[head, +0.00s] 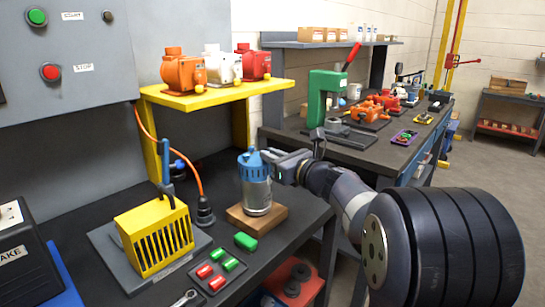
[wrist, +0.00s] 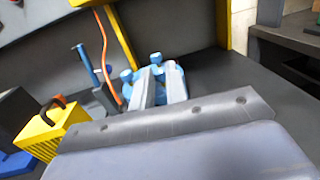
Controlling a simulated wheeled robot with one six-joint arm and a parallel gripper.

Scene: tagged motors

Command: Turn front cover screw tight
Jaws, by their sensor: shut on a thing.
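A clear-grey cylinder (head: 257,197) stands upright on a wooden block (head: 243,219), with a blue cover (head: 252,172) on top. The cover also shows in the wrist view, with small blue knobs (wrist: 127,76) around its edge. My gripper (head: 269,158) reaches in from the right at the height of the cover. In the wrist view my gripper (wrist: 162,76) is shut at the cover, on a blue part between its fingers that appears to be the front cover screw. The fingers hide most of that part, so its seating cannot be told.
A yellow slotted box (head: 156,240) stands left of the block. A tray with red and green pieces (head: 219,271) and a green block (head: 245,241) lie in front. A yellow shelf (head: 215,94) bears orange, white and red motors behind. A black plug (head: 205,212) stands close left of the block.

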